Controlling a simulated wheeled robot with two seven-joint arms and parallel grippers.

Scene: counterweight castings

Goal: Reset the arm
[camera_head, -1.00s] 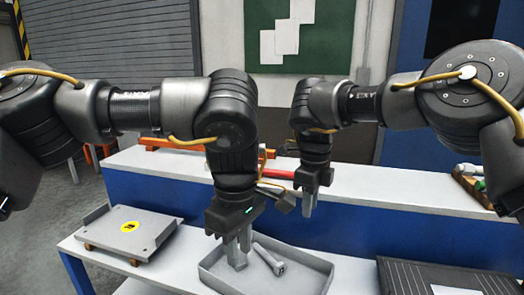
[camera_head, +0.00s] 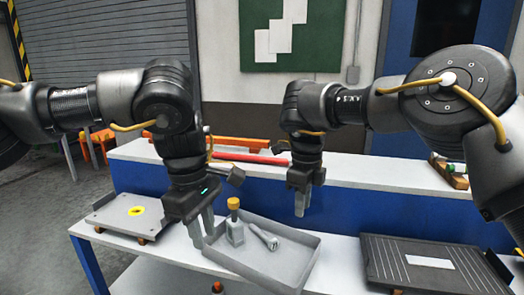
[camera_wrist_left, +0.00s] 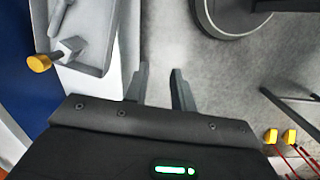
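My left gripper (camera_head: 202,228) hangs fingers down at the left edge of the grey tray in the head view. In the left wrist view its two fingers (camera_wrist_left: 160,90) are apart with nothing between them. My right gripper (camera_head: 301,202) points down in front of the blue side of the rear bench, to the right of the left one. Its fingers look small and close together, and I cannot tell whether a gap lies between them. A grey casting with a yellow knob (camera_head: 235,222) stands in the tray, and it also shows in the left wrist view (camera_wrist_left: 66,50).
The grey tray (camera_head: 300,272) on the front bench also holds a grey bolt-like part (camera_head: 263,236). A plate with a yellow sticker (camera_head: 118,214) lies left. A dark ribbed panel (camera_head: 385,262) lies right. A red bar (camera_head: 245,158) lies on the rear bench.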

